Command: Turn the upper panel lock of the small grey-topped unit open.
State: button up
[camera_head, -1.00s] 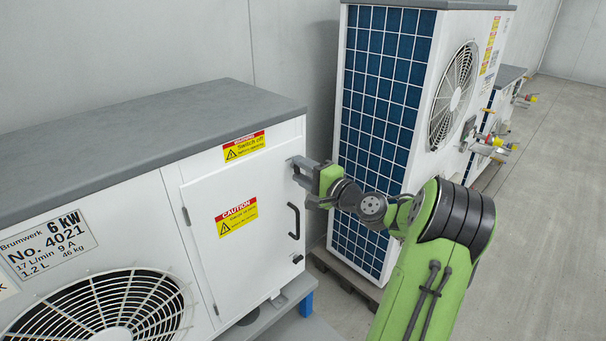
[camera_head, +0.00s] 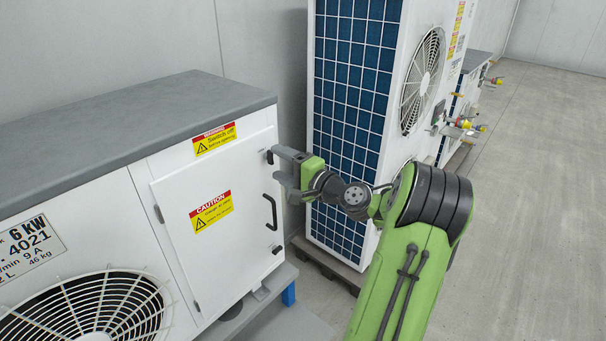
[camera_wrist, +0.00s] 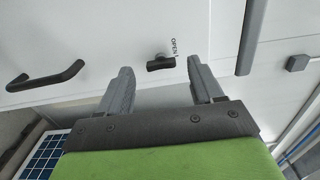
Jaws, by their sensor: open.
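The small grey-topped unit (camera_head: 120,125) stands at the left in the head view, with a white front panel (camera_head: 180,255). Its upper panel lock (camera_head: 269,157) is a small dark knob near the panel's upper right corner. In the wrist view the lock (camera_wrist: 160,64) shows a short black bar lying roughly in line with the handle, beside the printed word OPEN. My gripper (camera_wrist: 162,68) is open and empty. Its two grey fingers lie on either side of the lock in the wrist view, apart from it. In the head view my gripper (camera_head: 276,158) is just in front of the lock.
A black handle (camera_head: 270,212) and a lower lock (camera_head: 276,250) are on the same panel, below. A taller unit with a blue grid side (camera_head: 345,130) stands close behind my gripper. The concrete floor (camera_head: 535,200) at the right is clear.

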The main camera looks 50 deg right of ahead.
jog(key=s, duration=1.3)
jog(key=shift+s+d, duration=0.15)
jog(key=shift+s, duration=0.25)
jog(key=w+a+f+n+g+y, duration=0.25)
jog(key=a+n+g, duration=0.3)
jog(key=a, duration=0.65)
jog(key=w+a+f+n+g+y, duration=0.15)
jog(key=w+a+n+g, duration=0.35)
jog(key=a, duration=0.6)
jog(key=s+a+r+n+g+h+p, duration=0.1)
jog(key=s+a+n+h, duration=0.1)
jog(key=s, duration=0.6)
jog(key=s+a+r+n+g+h, duration=0.1)
jog(key=s+a+n+h, duration=0.1)
jog(key=s+a+n, duration=0.3)
jog(key=s, duration=0.4)
jog(key=shift+a+r+h+p, duration=0.2)
jog(key=shift+h+p, duration=0.1)
jog(key=shift+p, duration=0.1)
